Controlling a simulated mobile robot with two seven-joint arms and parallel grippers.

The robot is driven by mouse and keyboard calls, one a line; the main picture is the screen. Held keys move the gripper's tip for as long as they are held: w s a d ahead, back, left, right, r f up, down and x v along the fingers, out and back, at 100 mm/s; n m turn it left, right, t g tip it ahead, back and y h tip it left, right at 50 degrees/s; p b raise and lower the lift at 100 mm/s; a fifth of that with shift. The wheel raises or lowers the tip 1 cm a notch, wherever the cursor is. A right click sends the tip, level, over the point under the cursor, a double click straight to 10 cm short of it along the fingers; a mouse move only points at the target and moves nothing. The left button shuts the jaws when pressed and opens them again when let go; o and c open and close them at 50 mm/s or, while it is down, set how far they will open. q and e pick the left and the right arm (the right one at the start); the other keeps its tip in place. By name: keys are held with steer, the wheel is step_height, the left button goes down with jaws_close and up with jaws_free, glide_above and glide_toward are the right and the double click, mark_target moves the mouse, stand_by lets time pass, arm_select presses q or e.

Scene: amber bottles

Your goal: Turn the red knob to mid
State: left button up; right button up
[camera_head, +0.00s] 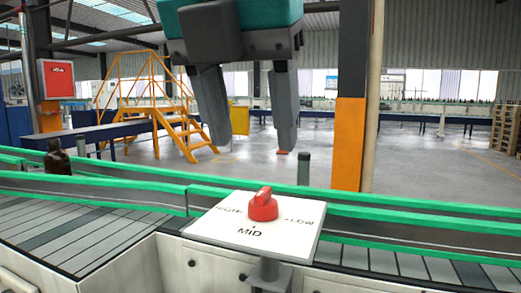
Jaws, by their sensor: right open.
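The red knob (263,208) sits on a tilted white panel (215,226) in the lower middle of the head view. MID is printed in front of the knob, LOW to its right, and a partly hidden label, seemingly HIGH, to its left. The knob's raised grip runs roughly front to back; I cannot tell which label it points at. My right gripper (253,147) hangs above the knob with its fingers apart, pointing down, empty and not touching it. My left gripper is not in view.
A post (269,275) holds the panel in front of a conveyor with green rails (420,218). A dark amber bottle (57,158) stands on the conveyor at the left. Yellow stairs (150,100) and an orange-based column (348,145) stand behind.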

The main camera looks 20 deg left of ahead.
steer(key=p+v, duration=0.1)
steer(key=v, duration=0.4)
steer(key=shift+r, duration=0.2)
